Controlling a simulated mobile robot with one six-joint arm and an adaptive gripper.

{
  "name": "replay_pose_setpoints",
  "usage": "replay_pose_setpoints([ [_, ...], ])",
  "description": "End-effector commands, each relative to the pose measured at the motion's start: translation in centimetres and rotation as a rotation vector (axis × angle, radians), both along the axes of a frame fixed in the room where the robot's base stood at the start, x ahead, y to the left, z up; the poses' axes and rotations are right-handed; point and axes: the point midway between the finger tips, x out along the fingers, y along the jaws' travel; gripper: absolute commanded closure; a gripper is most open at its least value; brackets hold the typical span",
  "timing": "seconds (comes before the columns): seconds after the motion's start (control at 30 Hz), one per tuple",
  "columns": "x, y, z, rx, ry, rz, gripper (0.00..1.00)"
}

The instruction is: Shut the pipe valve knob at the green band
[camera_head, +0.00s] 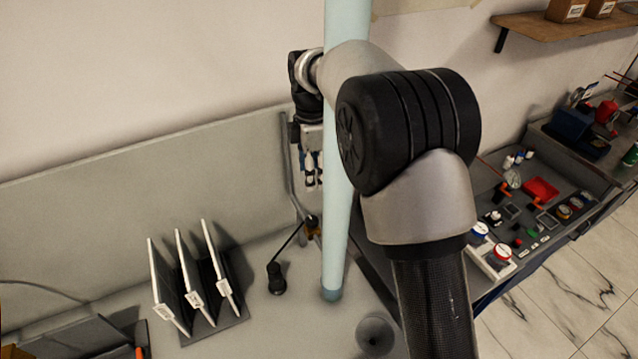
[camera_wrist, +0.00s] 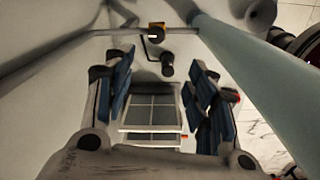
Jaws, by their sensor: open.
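A small valve with an orange body and a dark knob (camera_wrist: 156,32) sits on a thin grey pipe (camera_wrist: 120,31) in the wrist view. It also shows in the head view as a black and orange piece (camera_head: 312,226), just left of the light blue pipe. I can make out no green band on it. My gripper (camera_wrist: 160,67) is open and empty, its blue-padded fingers spread wide; the valve lies beyond the fingertips, between them in the picture. In the head view my gripper (camera_head: 311,166) is above the valve, partly behind the light blue pipe.
The thick light blue pipe (camera_head: 336,230) stands close on the right. A black round-based piece (camera_head: 277,281) with a thin rod or cable lies below the valve. A rack of upright panels (camera_head: 195,285) stands left. A cluttered bench (camera_head: 540,190) is at right.

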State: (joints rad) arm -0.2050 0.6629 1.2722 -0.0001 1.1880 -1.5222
Motion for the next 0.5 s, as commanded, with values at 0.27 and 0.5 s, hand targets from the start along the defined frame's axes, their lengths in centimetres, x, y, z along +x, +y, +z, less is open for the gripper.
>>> replay_pose_setpoints([
  [0.27, 1.0, 0.8, -2.2, -0.005, 0.020, 0.087, 0.49],
  [0.5, 0.9, 0.8, -6.8, -0.005, 0.022, 0.084, 0.49],
])
